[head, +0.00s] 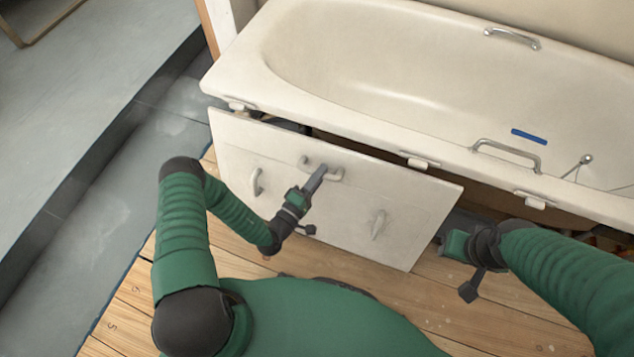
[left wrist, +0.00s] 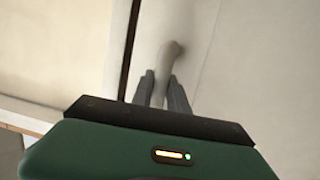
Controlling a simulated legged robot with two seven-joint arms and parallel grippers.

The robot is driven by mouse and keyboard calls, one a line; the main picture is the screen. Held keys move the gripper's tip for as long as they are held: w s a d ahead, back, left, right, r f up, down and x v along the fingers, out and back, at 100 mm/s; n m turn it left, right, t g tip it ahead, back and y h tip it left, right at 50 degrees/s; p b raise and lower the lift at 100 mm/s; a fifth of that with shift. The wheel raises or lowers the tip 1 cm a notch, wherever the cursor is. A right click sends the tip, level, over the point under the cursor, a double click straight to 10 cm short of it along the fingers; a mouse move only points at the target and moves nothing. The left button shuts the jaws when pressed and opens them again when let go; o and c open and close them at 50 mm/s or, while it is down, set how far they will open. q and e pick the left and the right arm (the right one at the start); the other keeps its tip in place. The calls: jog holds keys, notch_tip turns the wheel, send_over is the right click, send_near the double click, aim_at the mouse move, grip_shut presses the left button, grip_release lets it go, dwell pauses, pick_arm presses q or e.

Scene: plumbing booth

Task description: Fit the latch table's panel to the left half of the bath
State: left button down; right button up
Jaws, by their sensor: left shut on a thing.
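A cream panel (head: 235,145) with several handles stands against the left half of the bath (head: 400,75), tilted, with a dark gap along its top edge under the rim. My left gripper (head: 318,176) is shut on the panel's upper middle handle (head: 336,174). The left wrist view shows the fingers (left wrist: 163,90) on either side of that handle (left wrist: 172,58). White latches (head: 421,162) sit under the bath rim, above and to the right of the panel. My right gripper (head: 452,240) is low beside the panel's right end; its fingers are too dark to read.
The bath's right half is open underneath, with dark space and pipes (head: 600,240). A blue bar (head: 528,136) and a metal grab rail (head: 507,152) are on the bath. The wooden floor (head: 130,310) is clear at the left front; a grey step lies beyond.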

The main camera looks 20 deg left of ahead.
aim_at(326, 161)
pick_arm(q)
jog(key=shift+w+f+b, duration=0.1)
jog(key=shift+w+b, duration=1.1)
jog(key=shift+w, duration=0.6)
jog(key=shift+b+x, duration=0.5)
jog(key=shift+x, duration=0.35)
jog(key=shift+a+f, duration=0.1)
jog(key=shift+w+f, duration=0.1)
jog(key=shift+f, duration=0.05)
jog(key=shift+w+f+p, duration=0.15)
jog(key=shift+w+p, duration=0.1)
jog(key=shift+p, duration=0.15)
jog(key=c, duration=1.3)
grip_release()
jog(key=shift+f, duration=0.15)
jog(key=shift+o, duration=0.5)
